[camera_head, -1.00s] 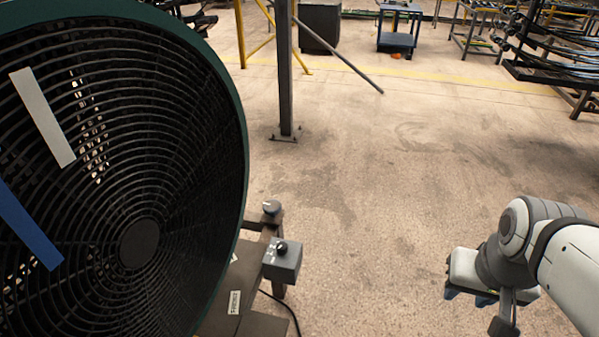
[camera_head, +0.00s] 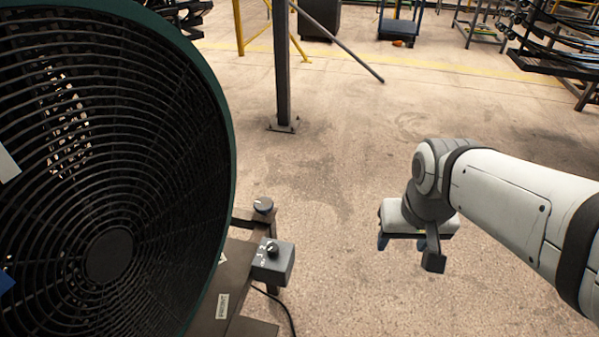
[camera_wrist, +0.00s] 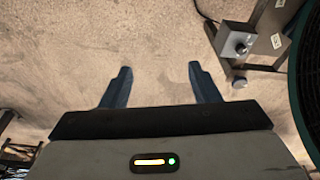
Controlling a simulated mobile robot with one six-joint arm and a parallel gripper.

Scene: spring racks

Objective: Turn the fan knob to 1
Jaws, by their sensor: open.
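The fan (camera_head: 110,170) is large and round, with a dark grille and green rim, at the left of the head view. Its grey control box (camera_head: 272,266) sits on the stand beside the rim, with a dark round knob (camera_head: 272,248) and small white markings on top. The knob's exact setting is too small to read. In the wrist view the control box (camera_wrist: 231,45) and knob (camera_wrist: 241,47) are at the upper right. My gripper (camera_head: 408,243) is right of the box in the head view, apart from it. Its two fingers (camera_wrist: 158,85) are spread and empty.
A second round knob-like part (camera_head: 263,205) sits on the stand behind the box. A dark cable (camera_head: 277,304) runs down to the floor. A grey post (camera_head: 282,65) stands behind. The concrete floor between my gripper and the box is clear.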

